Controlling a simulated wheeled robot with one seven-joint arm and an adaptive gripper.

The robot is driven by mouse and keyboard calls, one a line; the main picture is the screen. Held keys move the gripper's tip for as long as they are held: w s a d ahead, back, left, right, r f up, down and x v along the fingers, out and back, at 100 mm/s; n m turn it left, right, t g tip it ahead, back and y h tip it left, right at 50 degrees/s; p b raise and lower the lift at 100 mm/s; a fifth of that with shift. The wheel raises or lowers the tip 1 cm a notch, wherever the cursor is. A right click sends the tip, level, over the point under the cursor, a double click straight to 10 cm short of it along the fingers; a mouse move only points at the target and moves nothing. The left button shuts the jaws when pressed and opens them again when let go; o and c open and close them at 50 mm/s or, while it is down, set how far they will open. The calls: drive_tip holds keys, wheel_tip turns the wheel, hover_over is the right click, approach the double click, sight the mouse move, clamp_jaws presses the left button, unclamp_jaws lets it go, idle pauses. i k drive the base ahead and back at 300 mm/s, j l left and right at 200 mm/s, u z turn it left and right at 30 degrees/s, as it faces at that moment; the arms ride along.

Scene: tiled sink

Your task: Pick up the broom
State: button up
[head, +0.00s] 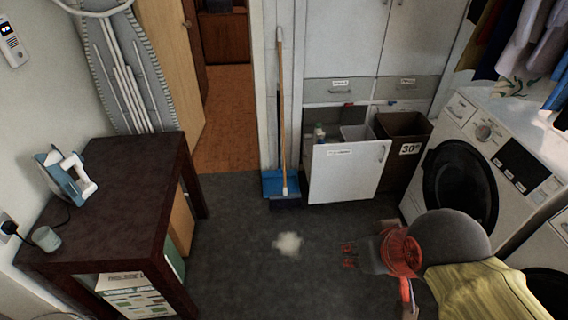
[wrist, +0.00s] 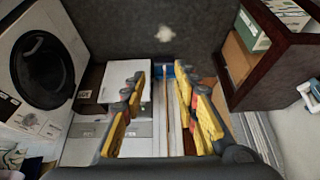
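The broom (head: 282,120) stands upright against the white wall panel in the head view, with a long wooden handle and a dark head on the floor. A blue dustpan (head: 270,184) is at its foot. My gripper (head: 348,256) is in front of the broom and to its right, well apart from it. In the wrist view my gripper's yellow fingers (wrist: 160,78) are spread with nothing held between them.
A pulled-out white drawer (head: 345,172) and a brown bin (head: 403,150) stand right of the broom. A washing machine (head: 480,165) is at the right, a dark table (head: 115,190) at the left. Pale fluff (head: 288,244) lies on the otherwise clear grey floor between.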

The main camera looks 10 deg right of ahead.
sight(275, 199)
drive_tip(key=i, duration=1.3)
drive_tip(key=i+j, duration=0.15)
drive_tip(key=i, duration=1.15)
